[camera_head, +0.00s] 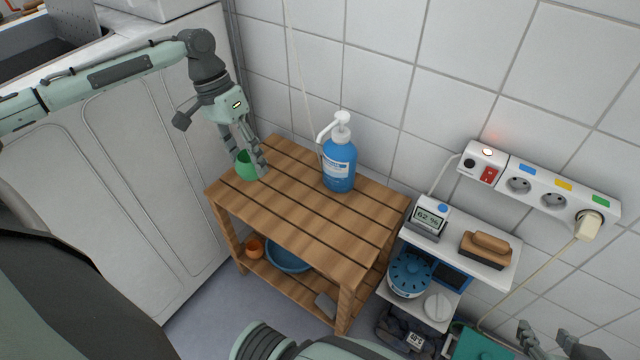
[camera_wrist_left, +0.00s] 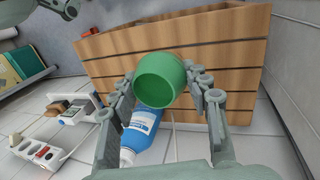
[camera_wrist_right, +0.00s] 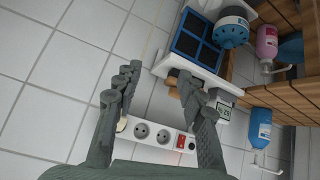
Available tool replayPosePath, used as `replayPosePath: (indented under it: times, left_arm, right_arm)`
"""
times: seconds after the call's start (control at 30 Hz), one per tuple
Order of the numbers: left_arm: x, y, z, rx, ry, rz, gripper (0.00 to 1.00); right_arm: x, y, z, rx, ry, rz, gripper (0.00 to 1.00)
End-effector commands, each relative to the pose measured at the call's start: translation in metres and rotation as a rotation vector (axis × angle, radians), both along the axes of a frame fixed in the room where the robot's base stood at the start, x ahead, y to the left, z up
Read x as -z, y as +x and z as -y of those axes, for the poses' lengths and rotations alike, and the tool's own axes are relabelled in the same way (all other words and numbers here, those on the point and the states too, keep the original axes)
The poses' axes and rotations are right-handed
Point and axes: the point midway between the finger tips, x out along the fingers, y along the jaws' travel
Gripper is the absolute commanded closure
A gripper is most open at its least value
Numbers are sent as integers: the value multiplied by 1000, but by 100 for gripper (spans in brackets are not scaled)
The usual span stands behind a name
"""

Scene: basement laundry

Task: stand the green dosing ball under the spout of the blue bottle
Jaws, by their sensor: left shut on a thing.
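The green dosing ball (camera_head: 245,166) is at the left end of the slatted wooden table, clasped by my left gripper (camera_head: 252,158). In the left wrist view the ball (camera_wrist_left: 158,80) shows its open mouth between the fingers of my left gripper (camera_wrist_left: 165,95). I cannot tell whether it touches the slats. The blue bottle (camera_head: 339,167) stands upright toward the table's back, right of the ball, with its white spout (camera_head: 327,128) pointing left toward the ball's side. The ball is apart from the bottle. My right gripper (camera_wrist_right: 158,78) is open and empty, far from both.
The wooden table (camera_head: 300,215) has clear slats in front of the bottle and between ball and bottle. A lower shelf holds a blue basin (camera_head: 288,256) and an orange cup (camera_head: 255,247). To the right are a white shelf (camera_head: 492,272) with a brush and a wall socket strip (camera_head: 536,190).

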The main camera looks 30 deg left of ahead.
Motion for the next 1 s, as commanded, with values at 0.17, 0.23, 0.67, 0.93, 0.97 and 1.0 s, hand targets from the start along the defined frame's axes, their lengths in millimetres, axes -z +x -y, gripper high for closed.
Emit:
replayPosePath:
  times: [0.17, 0.23, 0.67, 0.93, 0.97, 1.0]
  left_arm:
    - [15, 17, 14, 5, -9, 5, 75]
    - [25, 29, 25, 5, -10, 5, 75]
    - [69, 85, 73, 3, -3, 1, 75]
    - [97, 86, 74, 1, 0, -3, 75]
    - [101, 86, 74, 2, -1, -3, 75]
    - [105, 86, 74, 2, -1, -2, 75]
  right_arm:
    - [-11, 9, -12, -21, 26, 71, 60]
    - [-18, 16, -20, -36, 44, 123, 60]
    - [-72, 45, -64, -113, 158, 413, 60]
    - [-98, 52, -82, -144, 217, 547, 60]
    - [-103, 52, -84, -148, 225, 566, 60]
    - [-108, 53, -87, -152, 235, 590, 60]
